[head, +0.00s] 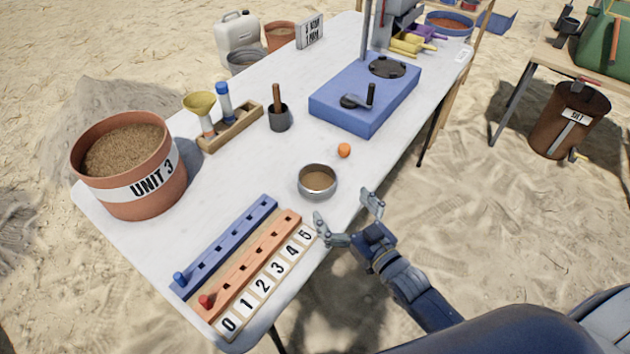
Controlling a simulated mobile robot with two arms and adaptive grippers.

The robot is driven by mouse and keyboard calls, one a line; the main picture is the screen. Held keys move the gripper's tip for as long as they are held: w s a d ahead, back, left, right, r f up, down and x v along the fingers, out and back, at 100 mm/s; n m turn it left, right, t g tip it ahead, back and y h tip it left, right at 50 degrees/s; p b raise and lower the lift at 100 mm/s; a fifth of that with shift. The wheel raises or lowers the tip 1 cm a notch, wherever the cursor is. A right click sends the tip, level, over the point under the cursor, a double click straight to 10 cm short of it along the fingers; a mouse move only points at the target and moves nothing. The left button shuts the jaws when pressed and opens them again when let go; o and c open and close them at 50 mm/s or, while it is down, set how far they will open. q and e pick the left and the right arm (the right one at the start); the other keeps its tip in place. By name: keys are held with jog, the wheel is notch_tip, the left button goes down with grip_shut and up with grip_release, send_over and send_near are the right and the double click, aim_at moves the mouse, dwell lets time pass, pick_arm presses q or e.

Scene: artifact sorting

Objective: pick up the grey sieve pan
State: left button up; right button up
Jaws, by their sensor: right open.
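The grey sieve pan (317,193) is a small round pan with a brownish inside. It sits upright on the white table (225,165), near the front edge. My right gripper (346,205) is open and empty, with its two fingers spread apart. It is just in front of the pan and slightly to its right, and appears apart from it. Nothing covers the pan. My left gripper is not in view.
Blue and orange peg boards (270,250) and a number strip (262,285) lie left of the gripper. A small orange ball (344,150) is behind the pan. A blue scale-like box (350,108) and a sand-filled bucket (140,190) stand farther away.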

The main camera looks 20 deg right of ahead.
aim_at(328, 193)
jog(key=x, duration=0.3)
jog(key=shift+w, duration=0.2)
jog(key=x, duration=0.4)
jog(key=shift+w+f, duration=0.1)
jog(key=shift+f, duration=0.05)
jog(key=shift+w+a, duration=0.15)
jog(key=shift+w, duration=0.25)
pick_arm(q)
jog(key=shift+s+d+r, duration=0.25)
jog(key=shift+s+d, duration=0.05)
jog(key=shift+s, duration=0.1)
pick_arm(e)
jog(key=c, duration=1.1)
